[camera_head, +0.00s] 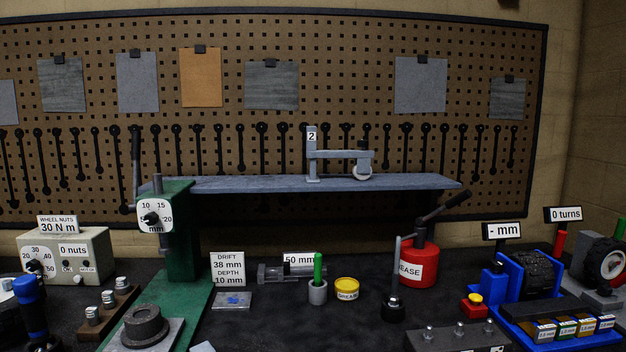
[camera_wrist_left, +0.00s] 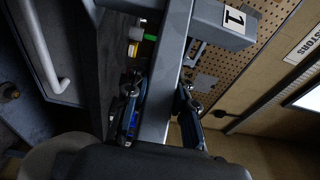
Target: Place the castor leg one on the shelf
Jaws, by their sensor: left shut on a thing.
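In the left wrist view my left gripper (camera_wrist_left: 161,95) is shut on castor leg one (camera_wrist_left: 178,65), a grey square-section bar with a white label "1" on its end block. The fingers sit on both sides of the bar, and the gripper body hides its near end. No wheel of this leg shows. The head view shows neither this leg nor my grippers. The shelf (camera_head: 240,184) is a long grey board in front of the pegboard. Castor leg two (camera_head: 338,155), labelled "2" and with a small wheel, stands on it right of the middle.
The shelf is bare left and right of leg two. A green press (camera_head: 175,250) with a tall lever stands before its left end. A red grease can (camera_head: 417,265) with a dark handle stands below its right end. The pegboard (camera_head: 290,110) is behind.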

